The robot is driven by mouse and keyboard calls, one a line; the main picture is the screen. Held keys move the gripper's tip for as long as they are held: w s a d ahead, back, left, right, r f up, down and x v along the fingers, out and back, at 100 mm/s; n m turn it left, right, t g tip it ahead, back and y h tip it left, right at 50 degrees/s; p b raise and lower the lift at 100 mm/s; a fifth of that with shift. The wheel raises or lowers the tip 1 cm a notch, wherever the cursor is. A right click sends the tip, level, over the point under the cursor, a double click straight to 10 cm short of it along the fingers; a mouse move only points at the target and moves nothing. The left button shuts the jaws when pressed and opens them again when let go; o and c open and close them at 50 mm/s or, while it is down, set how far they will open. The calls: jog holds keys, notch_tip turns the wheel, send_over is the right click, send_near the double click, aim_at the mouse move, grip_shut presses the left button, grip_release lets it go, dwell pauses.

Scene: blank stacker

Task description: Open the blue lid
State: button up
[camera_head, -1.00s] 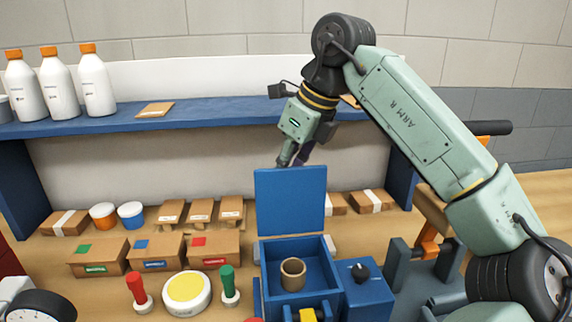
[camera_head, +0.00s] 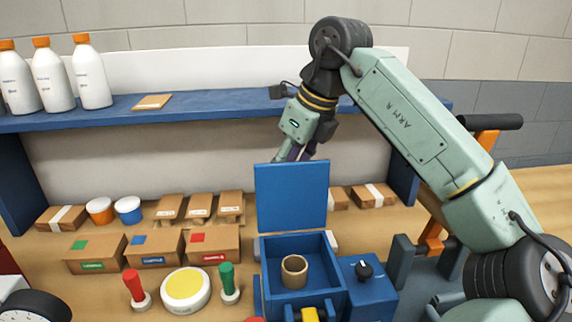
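The blue lid (camera_head: 291,195) stands upright, open, at the back of a blue box (camera_head: 268,284). A brown ring-shaped cylinder (camera_head: 294,269) sits inside the open box. My gripper (camera_head: 292,154) is above and behind the lid's top edge. Its fingers point down, and their tips are partly hidden by the lid. A gap seems to show between the fingers, and no held object is visible.
Beside the box is a blue block with a black knob (camera_head: 364,269). Red (camera_head: 134,286) and green (camera_head: 228,281) handles flank a yellow button (camera_head: 185,287). Cardboard boxes (camera_head: 153,248) stand to the left. A blue shelf (camera_head: 200,108) with bottles (camera_head: 90,75) runs behind.

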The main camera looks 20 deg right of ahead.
jog(key=shift+s+d, duration=0.1)
jog(key=shift+d, duration=0.15)
jog(key=v, duration=1.2)
jog(key=shift+a, duration=0.25)
